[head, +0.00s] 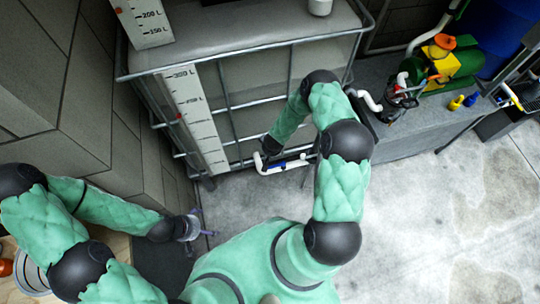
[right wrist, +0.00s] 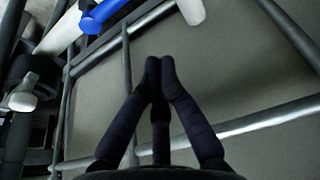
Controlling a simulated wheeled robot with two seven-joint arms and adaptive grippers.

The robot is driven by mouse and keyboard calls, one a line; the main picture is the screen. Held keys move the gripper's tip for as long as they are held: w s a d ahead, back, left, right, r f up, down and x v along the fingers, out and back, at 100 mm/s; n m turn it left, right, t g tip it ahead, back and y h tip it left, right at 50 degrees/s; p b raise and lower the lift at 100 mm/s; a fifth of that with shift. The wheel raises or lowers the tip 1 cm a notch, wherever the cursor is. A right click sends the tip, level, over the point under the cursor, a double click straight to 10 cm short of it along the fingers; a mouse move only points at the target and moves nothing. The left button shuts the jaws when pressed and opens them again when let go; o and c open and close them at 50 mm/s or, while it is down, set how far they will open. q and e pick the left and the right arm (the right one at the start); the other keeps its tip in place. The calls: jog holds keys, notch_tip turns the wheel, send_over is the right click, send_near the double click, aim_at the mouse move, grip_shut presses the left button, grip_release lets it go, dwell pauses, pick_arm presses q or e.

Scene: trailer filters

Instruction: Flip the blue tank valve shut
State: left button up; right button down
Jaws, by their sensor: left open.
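The blue valve (head: 283,165) sits on a white pipe (head: 265,168) low at the front of the caged tank (head: 245,112). In the right wrist view the blue valve handle (right wrist: 103,14) shows at the upper left, partly cut off by the frame edge. My right gripper (right wrist: 160,64) has its fingertips together with nothing seen between them, apart from the valve and in front of the tank's grey wall and cage bars. In the head view its fingers are hard to make out. My left gripper (head: 195,226) is open and empty at the lower left, away from the valve.
Metal cage bars (right wrist: 125,70) surround the tank close to my right gripper. A grey bench (head: 415,130) at the right carries a green tank (head: 465,68) and yellow and blue fittings. Concrete floor (head: 440,220) is clear at the lower right. A block wall stands at left.

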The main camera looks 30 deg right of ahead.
aim_at(276, 166)
notch_tip(276, 166, down, 8)
jog(key=s+b, duration=0.1)
jog(key=b, duration=0.2)
jog(key=shift+s+a+r+b, duration=0.15)
jog(key=shift+r+b, duration=0.1)
jog(key=shift+b, duration=0.1)
